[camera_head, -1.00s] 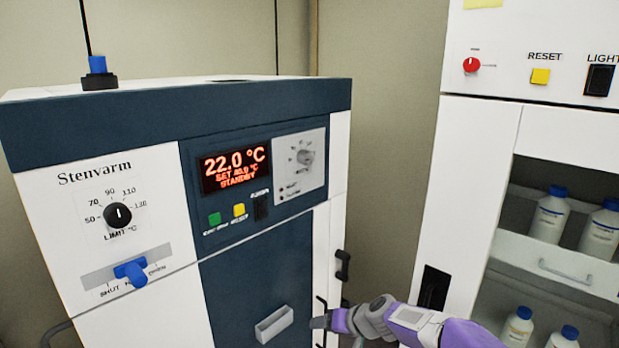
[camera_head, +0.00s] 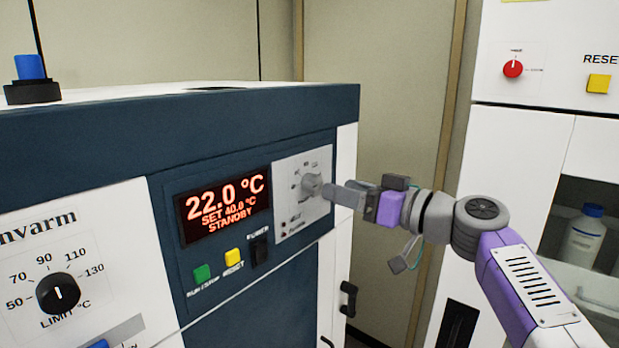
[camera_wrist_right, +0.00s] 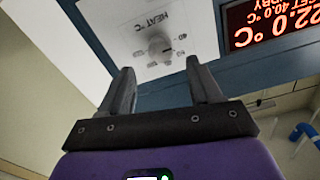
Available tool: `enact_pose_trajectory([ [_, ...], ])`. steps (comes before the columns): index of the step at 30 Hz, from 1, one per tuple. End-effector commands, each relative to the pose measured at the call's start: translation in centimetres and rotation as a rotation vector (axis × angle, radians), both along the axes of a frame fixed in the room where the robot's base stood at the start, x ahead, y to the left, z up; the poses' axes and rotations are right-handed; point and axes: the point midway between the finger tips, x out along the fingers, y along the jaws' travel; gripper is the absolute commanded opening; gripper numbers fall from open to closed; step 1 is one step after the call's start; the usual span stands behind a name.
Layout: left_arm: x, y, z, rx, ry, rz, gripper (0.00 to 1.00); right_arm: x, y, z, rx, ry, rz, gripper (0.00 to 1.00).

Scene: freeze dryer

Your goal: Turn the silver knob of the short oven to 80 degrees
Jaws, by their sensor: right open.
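The short oven (camera_head: 330,108) is a white and dark blue cabinet. Its silver knob (camera_head: 311,185) sits on a light grey dial plate right of the red display (camera_head: 222,205), which reads 22.0 °C, SET 40.0 °C, STANDBY. My right gripper (camera_head: 334,190) is at the knob in the head view, partly covering the dial plate. In the right wrist view the silver knob (camera_wrist_right: 160,47) shows beyond and between the open fingers of the gripper (camera_wrist_right: 160,82), apart from them. The dial marks are too small to read surely. My left gripper is not in view.
A black limit knob (camera_head: 58,293) is on the oven's left panel. Green (camera_head: 202,273) and yellow (camera_head: 233,258) buttons and a black switch (camera_head: 258,250) sit below the display. A white cabinet (camera_head: 520,150) with a red knob stands at the right.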

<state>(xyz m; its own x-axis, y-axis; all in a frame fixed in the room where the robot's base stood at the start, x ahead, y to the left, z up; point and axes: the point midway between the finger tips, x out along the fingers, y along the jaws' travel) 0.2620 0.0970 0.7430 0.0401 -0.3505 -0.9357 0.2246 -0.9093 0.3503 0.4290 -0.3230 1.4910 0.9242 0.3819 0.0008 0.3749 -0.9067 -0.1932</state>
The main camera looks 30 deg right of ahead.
Motion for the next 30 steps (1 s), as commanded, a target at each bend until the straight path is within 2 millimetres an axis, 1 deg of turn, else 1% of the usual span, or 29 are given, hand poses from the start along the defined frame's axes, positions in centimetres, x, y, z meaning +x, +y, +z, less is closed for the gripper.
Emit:
enact_pose_trajectory([
  [6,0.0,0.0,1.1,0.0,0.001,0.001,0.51,3.4,1.4,0.0,0.001,0.004,0.003,0.63],
  [9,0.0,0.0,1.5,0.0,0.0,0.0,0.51,4.7,1.9,0.0,0.002,0.004,0.002,0.63],
  [12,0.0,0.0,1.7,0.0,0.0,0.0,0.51,5.6,2.2,0.0,0.002,0.003,0.0,0.63],
  [16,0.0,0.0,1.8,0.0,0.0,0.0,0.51,6.1,2.5,-0.1,0.001,0.003,-0.001,0.63],
  [23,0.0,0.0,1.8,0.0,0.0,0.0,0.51,6.2,2.5,-0.1,0.001,0.003,-0.001,0.63],
  [26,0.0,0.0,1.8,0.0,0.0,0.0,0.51,6.1,2.5,-0.1,0.001,0.003,-0.001,0.49],
  [30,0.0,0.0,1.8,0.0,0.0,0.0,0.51,6.1,2.5,-0.1,0.001,0.003,-0.001,0.28],
])
